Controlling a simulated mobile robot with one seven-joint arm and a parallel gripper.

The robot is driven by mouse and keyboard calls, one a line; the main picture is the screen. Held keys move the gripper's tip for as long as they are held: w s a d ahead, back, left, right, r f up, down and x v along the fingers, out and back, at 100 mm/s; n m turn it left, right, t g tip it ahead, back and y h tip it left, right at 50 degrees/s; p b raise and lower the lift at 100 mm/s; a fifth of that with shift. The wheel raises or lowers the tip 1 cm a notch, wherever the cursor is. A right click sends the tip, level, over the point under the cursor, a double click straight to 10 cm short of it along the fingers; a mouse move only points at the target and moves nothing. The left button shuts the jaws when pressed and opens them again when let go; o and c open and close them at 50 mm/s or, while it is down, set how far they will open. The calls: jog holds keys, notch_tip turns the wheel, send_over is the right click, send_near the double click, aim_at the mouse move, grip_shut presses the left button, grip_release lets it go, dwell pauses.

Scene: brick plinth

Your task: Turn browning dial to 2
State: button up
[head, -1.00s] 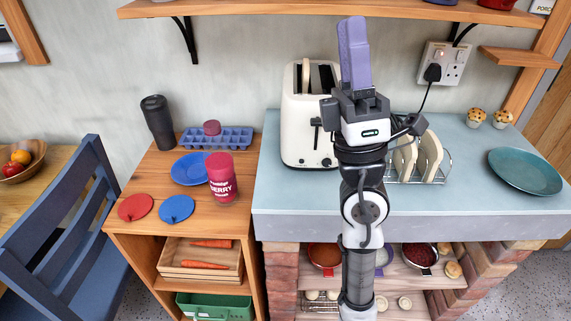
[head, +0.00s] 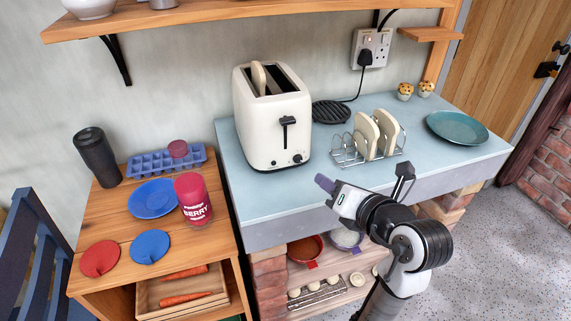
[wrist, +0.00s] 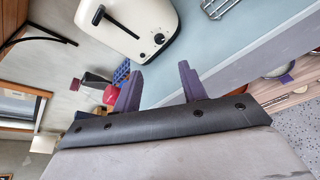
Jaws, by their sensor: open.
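The cream toaster (head: 268,120) stands upright at the left part of the blue-grey counter, with a slice of bread (head: 258,78) showing in one slot. Its browning dial (head: 297,158) is a small dark knob low on the front, below the black lever (head: 287,132); the setting is too small to read. In the wrist view, the toaster (wrist: 128,25) appears tilted at the top, with the dial (wrist: 159,39) facing me.
A wire toast rack (head: 352,155) with bread slices and a black round grid (head: 332,112) stand right of the toaster. A teal plate (head: 457,128) is farther right. Counter space before the toaster is clear.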

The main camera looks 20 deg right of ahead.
aim_at(299, 160)
jog(key=p+x, duration=0.2)
jog(key=x, duration=1.1)
jog(key=shift+w+a, duration=0.1)
jog(key=shift+w, duration=0.25)
grip_shut()
